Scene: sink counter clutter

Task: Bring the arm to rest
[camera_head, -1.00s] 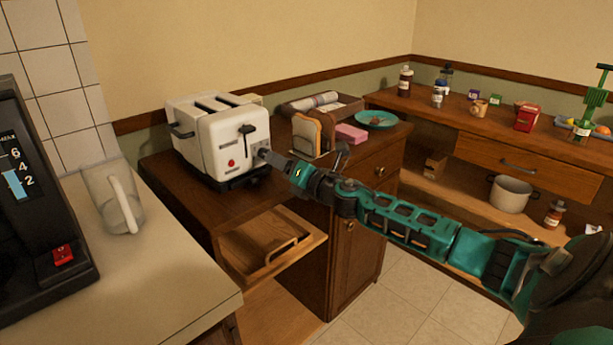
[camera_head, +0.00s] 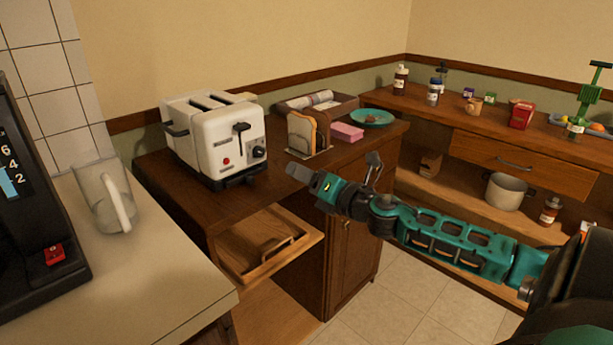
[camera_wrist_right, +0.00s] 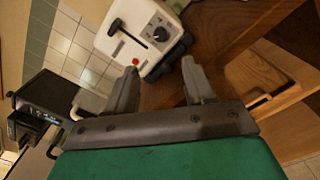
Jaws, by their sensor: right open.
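My right gripper (camera_head: 298,172) reaches in from the right on a green arm and hangs over the front of the brown cabinet, apart from the toaster. In the right wrist view its two fingers (camera_wrist_right: 160,88) stand apart with nothing between them. The white toaster (camera_head: 222,140) stands on the cabinet top to the left of the gripper, with a lever, a dial and a red button on its front. The toaster also shows beyond the fingers in the right wrist view (camera_wrist_right: 140,38). My left gripper is in neither view.
A pulled-out wooden drawer (camera_head: 250,262) juts below the gripper. Bread in a rack (camera_head: 303,135), a pink block (camera_head: 346,132) and a teal plate (camera_head: 370,119) are on the cabinet. A glass mug (camera_head: 104,198) and a black machine (camera_head: 40,220) stand on the left counter. Floor is clear at the centre.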

